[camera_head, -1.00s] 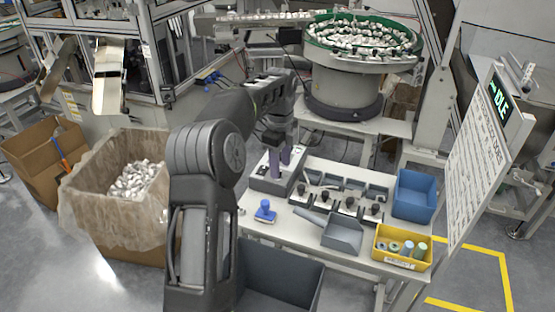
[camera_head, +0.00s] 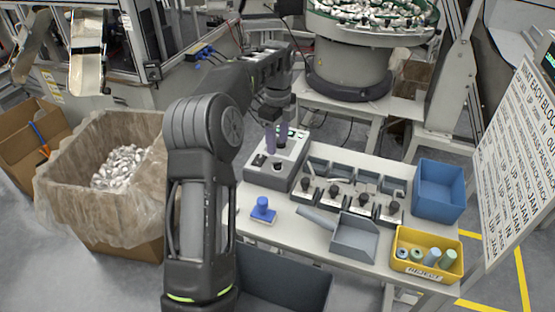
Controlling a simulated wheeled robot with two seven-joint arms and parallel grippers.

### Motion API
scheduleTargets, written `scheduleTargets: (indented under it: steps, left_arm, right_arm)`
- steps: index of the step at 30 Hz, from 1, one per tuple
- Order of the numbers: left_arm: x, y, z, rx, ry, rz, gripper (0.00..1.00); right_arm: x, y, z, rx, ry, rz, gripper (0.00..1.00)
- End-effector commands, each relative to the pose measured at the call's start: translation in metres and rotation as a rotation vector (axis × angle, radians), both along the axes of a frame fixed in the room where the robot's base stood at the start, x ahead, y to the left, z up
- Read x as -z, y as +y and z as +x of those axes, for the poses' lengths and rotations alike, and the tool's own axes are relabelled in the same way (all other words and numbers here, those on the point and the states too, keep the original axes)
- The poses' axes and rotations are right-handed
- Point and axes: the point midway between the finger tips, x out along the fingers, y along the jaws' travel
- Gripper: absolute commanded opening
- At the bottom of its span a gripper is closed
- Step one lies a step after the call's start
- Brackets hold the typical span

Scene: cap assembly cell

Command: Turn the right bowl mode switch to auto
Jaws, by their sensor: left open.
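The grey control box (camera_head: 257,178) stands at the table's back left corner, with dark knobs and a small lit display on its sloped top. A black knob (camera_head: 277,166) shows near the front of that top; its setting is too small to read. I cannot tell which control is the right bowl mode switch. My left gripper (camera_head: 276,138) points down over the back part of the box, with its two purplish fingers apart and nothing between them. The fingers partly hide the display; contact with the box cannot be told. My right gripper is out of view.
Right of the box are several small bins (camera_head: 350,190), a grey scoop (camera_head: 354,238), a blue bin (camera_head: 438,190) and a yellow reject bin (camera_head: 428,268). A blue stamp-like object (camera_head: 262,210) lies in front. A bowl feeder (camera_head: 350,72) stands behind. My left forearm blocks the left side.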

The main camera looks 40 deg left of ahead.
Motion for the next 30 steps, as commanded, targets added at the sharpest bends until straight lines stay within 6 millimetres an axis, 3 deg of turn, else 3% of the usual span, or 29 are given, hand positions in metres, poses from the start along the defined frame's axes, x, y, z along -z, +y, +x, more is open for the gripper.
scheduleTargets:
  steps: [5, 18, 28, 30]
  left_arm:
    - [0.012, 0.000, -0.001, -0.001, 0.003, 0.000, 0.47]
    - [0.072, 0.000, -0.001, -0.001, 0.003, -0.001, 0.47]
    - [0.078, 0.000, 0.000, -0.001, 0.001, 0.000, 0.47]
    - [0.078, 0.000, 0.000, -0.001, 0.001, 0.000, 0.43]
  right_arm:
    - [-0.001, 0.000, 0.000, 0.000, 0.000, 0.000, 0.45]
    - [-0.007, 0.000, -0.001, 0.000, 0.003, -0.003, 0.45]
    - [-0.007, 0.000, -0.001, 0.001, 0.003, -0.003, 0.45]
    - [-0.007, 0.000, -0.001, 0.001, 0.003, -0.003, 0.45]
